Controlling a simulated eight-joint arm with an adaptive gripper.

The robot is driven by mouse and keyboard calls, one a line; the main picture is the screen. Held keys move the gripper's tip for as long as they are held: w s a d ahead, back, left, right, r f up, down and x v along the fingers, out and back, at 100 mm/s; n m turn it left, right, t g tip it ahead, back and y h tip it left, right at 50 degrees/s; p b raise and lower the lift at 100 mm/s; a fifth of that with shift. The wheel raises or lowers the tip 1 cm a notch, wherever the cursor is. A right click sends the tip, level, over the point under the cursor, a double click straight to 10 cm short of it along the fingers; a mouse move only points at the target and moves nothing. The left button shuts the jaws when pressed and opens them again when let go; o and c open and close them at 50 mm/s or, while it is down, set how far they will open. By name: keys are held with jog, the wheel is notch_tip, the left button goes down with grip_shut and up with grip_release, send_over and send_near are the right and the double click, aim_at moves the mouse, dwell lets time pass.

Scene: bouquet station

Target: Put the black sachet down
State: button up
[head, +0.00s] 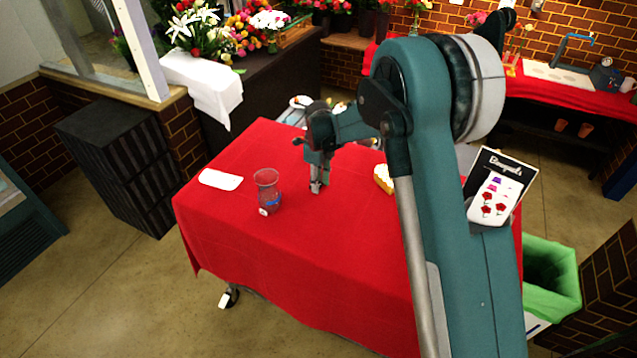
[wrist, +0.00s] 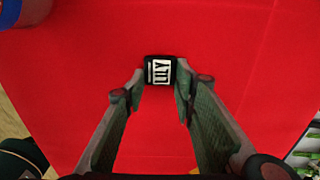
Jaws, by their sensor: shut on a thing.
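The black sachet (wrist: 160,70), with a white label reading "LILY", sits between my fingertips in the wrist view. My gripper (wrist: 158,82) is shut on it, one finger on each side. In the head view my gripper (head: 316,188) points down, low over the red-covered table (head: 290,255). I cannot make out the sachet clearly there, nor tell whether it touches the cloth.
A clear glass vase (head: 267,190) stands left of my gripper, and a flat white item (head: 221,179) lies farther left. A yellowish item (head: 384,178) lies to the right, partly behind my arm. The front of the table is clear.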

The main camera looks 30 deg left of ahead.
jog(key=shift+f, duration=0.15)
jog(key=o, duration=0.7)
notch_tip(320, 180, up, 12)
jog(key=shift+b, duration=0.3)
dwell(0.3)
dwell(0.6)
